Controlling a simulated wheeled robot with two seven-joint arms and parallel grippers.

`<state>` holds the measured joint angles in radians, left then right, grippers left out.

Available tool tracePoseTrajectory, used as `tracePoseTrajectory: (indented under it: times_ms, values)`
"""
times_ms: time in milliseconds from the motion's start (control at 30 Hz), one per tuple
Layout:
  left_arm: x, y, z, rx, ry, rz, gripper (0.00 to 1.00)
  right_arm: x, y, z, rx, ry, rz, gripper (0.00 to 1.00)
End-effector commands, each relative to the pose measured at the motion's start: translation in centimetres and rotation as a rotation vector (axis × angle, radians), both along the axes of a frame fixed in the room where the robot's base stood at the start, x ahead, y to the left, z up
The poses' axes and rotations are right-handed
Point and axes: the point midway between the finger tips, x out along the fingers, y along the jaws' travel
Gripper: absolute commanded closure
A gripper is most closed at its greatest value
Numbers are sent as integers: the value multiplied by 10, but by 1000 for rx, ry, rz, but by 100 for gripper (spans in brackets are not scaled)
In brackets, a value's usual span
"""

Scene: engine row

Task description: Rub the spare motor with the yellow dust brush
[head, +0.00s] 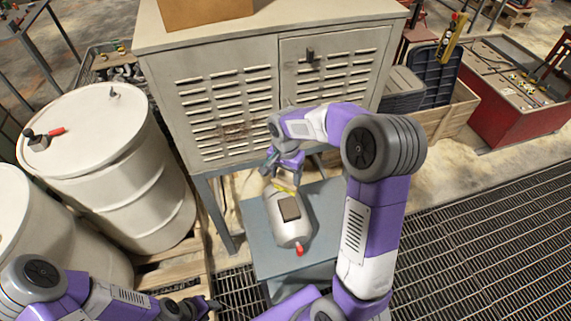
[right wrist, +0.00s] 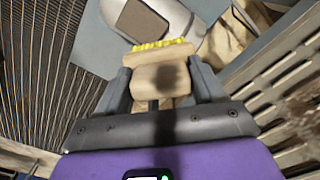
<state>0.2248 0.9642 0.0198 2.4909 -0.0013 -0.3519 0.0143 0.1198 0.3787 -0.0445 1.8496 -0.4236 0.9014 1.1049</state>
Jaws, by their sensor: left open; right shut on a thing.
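The spare motor (head: 287,226) is a light grey cylinder with a dark box on its side and a red tip. It lies on a blue-grey stand (head: 327,205); part of it also shows in the right wrist view (right wrist: 187,35). My right gripper (head: 286,172) is shut on the dust brush (right wrist: 160,77), which has a pale wooden body and yellow bristles. The bristles (head: 284,186) are at the motor's far end; I cannot tell if they touch it. My left gripper (head: 208,305) is open and empty at the bottom left, well apart from the motor.
A louvred cabinet (head: 225,105) stands right behind the stand. White drums (head: 110,165) on a pallet stand at the left, with a red-handled tool (head: 46,136) on one. A wooden crate (head: 445,118) and red box (head: 515,105) are at the right. The grating floor (head: 480,235) is clear.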

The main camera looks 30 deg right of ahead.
Motion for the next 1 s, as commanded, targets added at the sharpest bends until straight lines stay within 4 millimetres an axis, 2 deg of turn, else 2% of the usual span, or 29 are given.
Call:
tracePoseTrajectory:
  times_ms: [100,300,1000]
  values:
    - [0,0,10,0,0,0,57,0,0,15,-1,-2,0,60]
    - [0,0,18,0,0,0,57,0,-1,26,-1,-1,0,60]
    - [0,0,17,0,0,0,57,0,0,26,-1,-1,0,60]
